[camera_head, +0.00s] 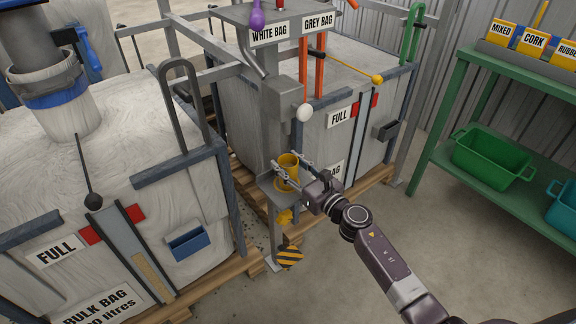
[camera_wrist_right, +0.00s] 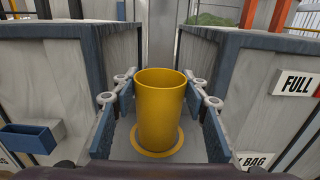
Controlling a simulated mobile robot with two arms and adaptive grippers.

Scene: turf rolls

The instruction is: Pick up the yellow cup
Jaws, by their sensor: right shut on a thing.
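The yellow cup (camera_head: 288,166) stands upright over a small grey shelf (camera_head: 268,186) on the post between the two bulk bags. My right gripper (camera_head: 292,172) reaches in from the right and is shut on the cup, with a finger on each side of it. In the right wrist view the cup (camera_wrist_right: 161,108) is upright between the fingers, above a yellow ring (camera_wrist_right: 157,148) on the shelf. I cannot tell whether its base touches the shelf. My left gripper is not in view.
Bulk bags stand at left (camera_head: 130,150) and behind (camera_head: 240,110), in metal frames on wooden pallets. A green rack (camera_head: 462,172) with a green bin (camera_head: 492,157) is at right. A striped yellow-black piece (camera_head: 290,257) sits below the shelf. The floor at lower right is clear.

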